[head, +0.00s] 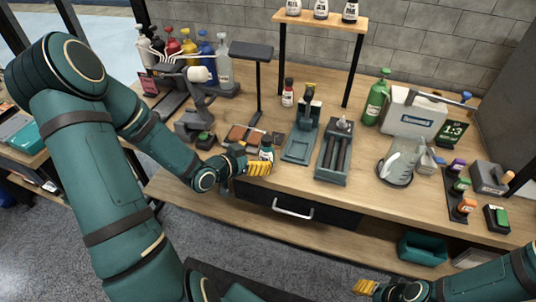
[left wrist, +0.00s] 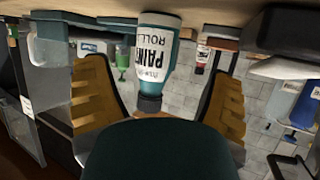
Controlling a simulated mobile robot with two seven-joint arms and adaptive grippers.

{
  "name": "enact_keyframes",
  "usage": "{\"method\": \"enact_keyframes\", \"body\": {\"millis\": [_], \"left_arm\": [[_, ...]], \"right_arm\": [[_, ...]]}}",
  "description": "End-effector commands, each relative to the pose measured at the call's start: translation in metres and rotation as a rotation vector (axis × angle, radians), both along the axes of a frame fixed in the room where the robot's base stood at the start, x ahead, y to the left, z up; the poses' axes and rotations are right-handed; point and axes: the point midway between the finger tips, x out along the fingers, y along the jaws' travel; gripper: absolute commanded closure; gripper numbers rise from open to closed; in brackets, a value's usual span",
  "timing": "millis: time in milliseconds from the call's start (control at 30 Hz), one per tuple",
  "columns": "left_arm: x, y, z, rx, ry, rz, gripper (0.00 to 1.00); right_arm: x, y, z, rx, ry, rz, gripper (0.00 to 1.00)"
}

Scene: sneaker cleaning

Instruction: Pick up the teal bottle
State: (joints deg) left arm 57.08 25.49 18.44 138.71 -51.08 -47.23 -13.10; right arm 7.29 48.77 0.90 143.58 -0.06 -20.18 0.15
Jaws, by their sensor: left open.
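The teal bottle (head: 267,150) stands near the front edge of the workbench in the head view, partly hidden by my left gripper (head: 257,168). In the left wrist view, which is upside down, the bottle (left wrist: 155,60) shows a teal and white body with a "PAINT ROLL" label and a dark cap. My left gripper (left wrist: 158,82) is open, with its yellow fingers on either side of the bottle and visible gaps between. My right gripper (head: 365,287) is low in front of the bench, away from the bottle; its finger opening is unclear.
A brown box-like set (head: 243,136) lies just behind the bottle. A teal-grey tray stand (head: 300,143) and a dark roller tray (head: 335,152) stand to its right. A lamp-like stand (head: 258,90) rises behind. The drawer (head: 297,208) is below the bench top.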

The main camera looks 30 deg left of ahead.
Motion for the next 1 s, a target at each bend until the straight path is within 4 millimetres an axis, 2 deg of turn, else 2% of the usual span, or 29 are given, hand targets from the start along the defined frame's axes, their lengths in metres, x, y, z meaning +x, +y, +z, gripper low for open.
{"method": "enact_keyframes", "body": {"millis": [267,600,867,900,967,1000], "left_arm": [[0.018,-0.007,-0.009,-0.002,0.0,-0.002,0.17],[0.054,-0.018,-0.028,-0.001,0.0,0.0,0.17],[0.057,-0.019,-0.028,-0.001,0.0,0.0,0.17],[0.057,-0.019,-0.028,-0.001,0.0,0.0,0.21],[0.057,-0.019,-0.028,-0.001,0.001,0.0,0.42],[0.057,-0.019,-0.028,-0.001,0.001,0.0,0.56]], "right_arm": [[0.001,0.0,-0.006,0.0,-0.003,-0.001,0.53],[0.004,-0.001,-0.017,-0.002,-0.009,-0.002,0.53],[0.004,-0.001,-0.017,-0.002,-0.009,-0.002,0.53],[0.004,-0.001,-0.017,-0.002,-0.009,-0.002,0.53],[0.004,-0.001,-0.017,-0.002,-0.009,-0.002,0.53],[0.004,-0.001,-0.017,-0.002,-0.009,-0.002,0.53]]}}
